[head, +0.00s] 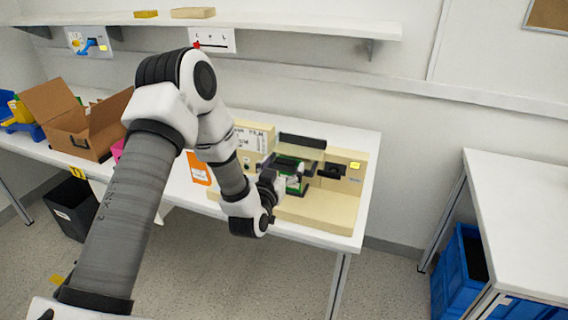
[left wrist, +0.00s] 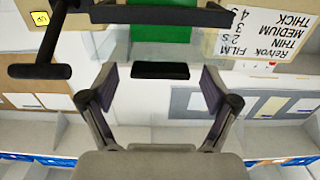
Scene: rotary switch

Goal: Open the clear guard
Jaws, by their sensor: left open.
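The beige machine (head: 310,210) stands on the white table. The clear guard (head: 305,153) looks like a faint see-through panel over its green part (head: 287,165); its exact outline and angle are hard to tell. In the left wrist view, the green part (left wrist: 160,24) is at the top, and a short black bar (left wrist: 160,71) lies between my finger lines. My left gripper (left wrist: 160,88) is open and empty, its fingers on either side of that bar with gaps. In the head view, my left gripper (head: 280,183) is beside the machine's front and partly hidden by my wrist. My right gripper is out of view.
A label panel (left wrist: 272,35) with printed words stands beside the green part. A dark T-shaped handle (left wrist: 40,70) sticks out on the other side. A cardboard box (head: 75,115) and an orange card (head: 200,170) are on the table's left. A shelf (head: 250,27) runs above.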

